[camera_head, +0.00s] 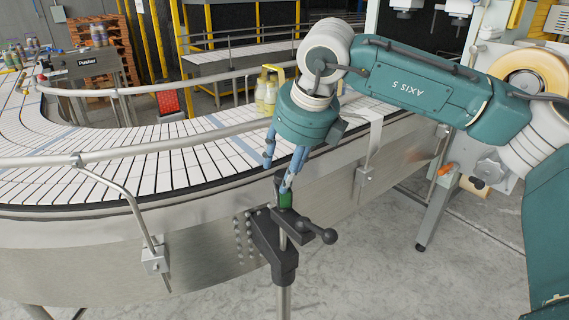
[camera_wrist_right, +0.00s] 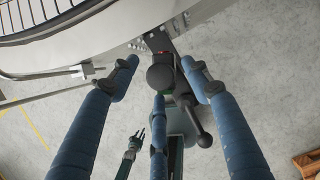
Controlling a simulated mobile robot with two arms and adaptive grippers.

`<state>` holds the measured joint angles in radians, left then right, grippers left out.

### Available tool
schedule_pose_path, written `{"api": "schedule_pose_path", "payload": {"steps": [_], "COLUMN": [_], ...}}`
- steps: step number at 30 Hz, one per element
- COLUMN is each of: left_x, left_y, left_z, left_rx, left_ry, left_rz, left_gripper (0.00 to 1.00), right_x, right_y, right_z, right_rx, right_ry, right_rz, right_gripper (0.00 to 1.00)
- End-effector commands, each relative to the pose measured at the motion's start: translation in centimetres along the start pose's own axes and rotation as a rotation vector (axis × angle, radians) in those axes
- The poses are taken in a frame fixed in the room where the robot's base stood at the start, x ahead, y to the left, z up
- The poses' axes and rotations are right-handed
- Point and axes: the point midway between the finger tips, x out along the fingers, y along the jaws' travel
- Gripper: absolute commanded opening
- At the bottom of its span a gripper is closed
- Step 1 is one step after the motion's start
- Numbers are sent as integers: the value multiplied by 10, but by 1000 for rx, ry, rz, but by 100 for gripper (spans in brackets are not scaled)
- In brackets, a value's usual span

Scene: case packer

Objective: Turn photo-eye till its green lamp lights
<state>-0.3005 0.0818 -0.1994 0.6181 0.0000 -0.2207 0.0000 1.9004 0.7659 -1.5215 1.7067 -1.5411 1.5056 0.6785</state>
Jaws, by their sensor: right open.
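The photo-eye is a small green body (camera_head: 286,199) on a black clamp bracket (camera_head: 285,257) with a dark lever handle (camera_head: 318,232), on a post beside the conveyor. My right gripper (camera_head: 278,176) points down at it with blue fingers spread open. The fingers partly cover it in the head view. In the right wrist view a round black knob (camera_wrist_right: 160,77) lies between the open fingertips, with a little green near it. A small red spot (camera_wrist_right: 163,53) shows above the knob; I cannot tell whether it is a lamp. No lit green lamp is discernible.
The curved conveyor (camera_head: 150,165) with its metal guard rail (camera_head: 180,143) runs just behind the post. A machine with a roll (camera_head: 530,80) stands at the right. The floor (camera_head: 385,270) right of the post is clear.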

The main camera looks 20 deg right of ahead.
Motion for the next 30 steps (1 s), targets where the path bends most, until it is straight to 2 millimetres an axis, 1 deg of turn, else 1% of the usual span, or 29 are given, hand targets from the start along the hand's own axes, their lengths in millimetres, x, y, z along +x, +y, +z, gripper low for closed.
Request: {"api": "schedule_pose_path", "payload": {"steps": [1,4,11,12,14,15,17,18,23,26,30], "left_x": [-2,-2,-2,-2,-2,-2,-2,-2,2,12,22], "left_y": [-1,-1,-1,-1,0,0,1,1,2,2,3], "left_z": [-6,-12,-9,-8,-6,-5,-4,-3,0,1,2], "left_rx": [0,0,0,0,0,0,0,0,0,0,0], "left_ry": [9,18,13,12,9,8,6,4,0,0,0], "left_rz": [-1,-1,-1,-1,0,0,1,1,2,2,2], "left_gripper": [40,40,40,40,40,40,40,40,40,40,40], "right_x": [2,6,7,7,7,6,6,6,7,10,9], "right_y": [0,0,0,0,0,0,0,0,-1,-1,-2], "right_z": [0,0,0,0,0,0,0,0,1,0,1], "right_rx": [0,0,0,0,0,0,0,0,-12,-67,-203], "right_ry": [1,1,0,0,0,0,-1,-2,-4,-6,-9], "right_rz": [0,0,1,1,1,1,0,0,7,32,89], "right_gripper": [48,48,48,40,28,20,8,4,4,4,4]}}
